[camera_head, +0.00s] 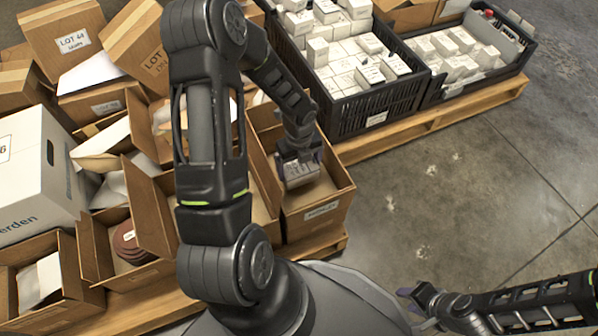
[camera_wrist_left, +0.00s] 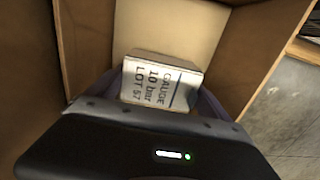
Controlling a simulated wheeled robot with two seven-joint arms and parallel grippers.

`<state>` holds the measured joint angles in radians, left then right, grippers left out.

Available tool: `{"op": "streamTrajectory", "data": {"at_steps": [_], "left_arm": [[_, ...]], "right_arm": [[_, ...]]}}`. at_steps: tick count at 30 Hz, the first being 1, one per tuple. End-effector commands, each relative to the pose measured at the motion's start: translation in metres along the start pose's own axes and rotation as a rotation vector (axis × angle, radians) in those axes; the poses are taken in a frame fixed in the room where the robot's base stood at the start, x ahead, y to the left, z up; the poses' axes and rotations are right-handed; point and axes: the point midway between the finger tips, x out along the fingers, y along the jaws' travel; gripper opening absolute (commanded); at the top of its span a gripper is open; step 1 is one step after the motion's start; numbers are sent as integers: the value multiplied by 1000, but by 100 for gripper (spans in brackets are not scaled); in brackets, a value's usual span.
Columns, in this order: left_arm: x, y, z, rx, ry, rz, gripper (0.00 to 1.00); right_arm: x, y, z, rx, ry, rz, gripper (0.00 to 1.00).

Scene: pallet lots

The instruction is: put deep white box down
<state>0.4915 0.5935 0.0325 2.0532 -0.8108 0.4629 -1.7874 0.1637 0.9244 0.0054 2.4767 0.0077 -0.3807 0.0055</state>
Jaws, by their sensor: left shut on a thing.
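My left gripper (camera_head: 299,166) is shut on a white box (camera_head: 300,173), its fingers on either side. The white box also shows in the left wrist view (camera_wrist_left: 160,82), with a printed label reading GAUGE 10 bar LOT 57. The gripper and box are inside the mouth of an open cardboard box (camera_head: 320,212) with a white label on its front. In the left wrist view, the cardboard walls (camera_wrist_left: 258,60) surround the white box, with bare cardboard floor beyond it. I cannot tell whether the white box touches that floor. My right gripper (camera_head: 412,306) looks open and empty, low at the right.
Black crates of small white boxes (camera_head: 375,105) stand on a wooden pallet (camera_head: 430,122) at the back. Open cardboard boxes (camera_head: 125,240) crowd the left, with a large white carton (camera_head: 38,175). Bare concrete floor (camera_head: 470,200) lies to the right.

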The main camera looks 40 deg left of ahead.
Motion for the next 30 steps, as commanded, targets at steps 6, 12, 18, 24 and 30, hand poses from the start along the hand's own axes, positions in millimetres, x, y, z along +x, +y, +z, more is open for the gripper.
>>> {"op": "streamTrajectory", "data": {"at_steps": [6, 12, 18, 24, 30], "left_arm": [[31, 0, 0, 0, 1, 1, 51], [30, 0, 0, 0, 0, 0, 51], [34, 0, 0, 0, 1, 1, 51], [33, 0, 0, 0, 1, 1, 100], [31, 0, 0, 0, 1, 0, 100]], "right_arm": [[18, 6, -1, 1, 7, 0, 36], [16, 5, -1, 1, 8, 0, 36], [19, 6, -2, 1, 9, 0, 36], [18, 5, -2, 1, 9, 0, 36], [16, 5, -2, 1, 8, 0, 36]]}}
